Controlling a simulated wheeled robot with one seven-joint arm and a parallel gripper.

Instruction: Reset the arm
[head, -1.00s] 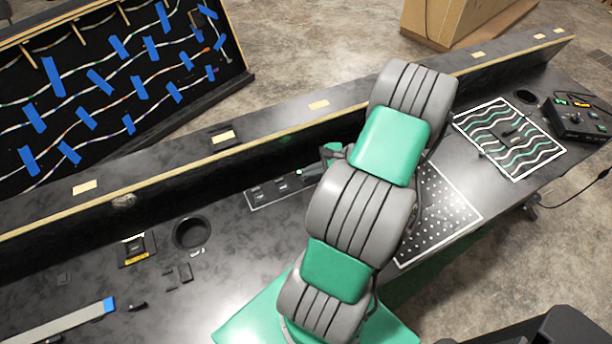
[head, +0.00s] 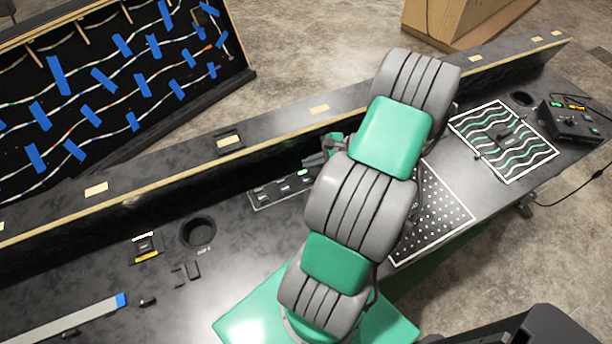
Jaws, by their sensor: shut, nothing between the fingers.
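My arm rises from a green base plate at the bottom middle of the head view, with grey ribbed links and green joint covers. It reaches up over the long black console (head: 90,262). My gripper (head: 313,161) shows only in part, at the left side of the arm, above the console near its back wall. Its dark fingers point left and are shut, with nothing seen in them. The arm hides the rest of the gripper and wrist.
A small switch panel (head: 281,189) lies just below and left of the gripper. A perforated panel (head: 438,215) and a wavy-line board (head: 503,140) lie to the right, near a control box (head: 572,121). A round hole (head: 198,233) and a grey bar (head: 70,320) are left.

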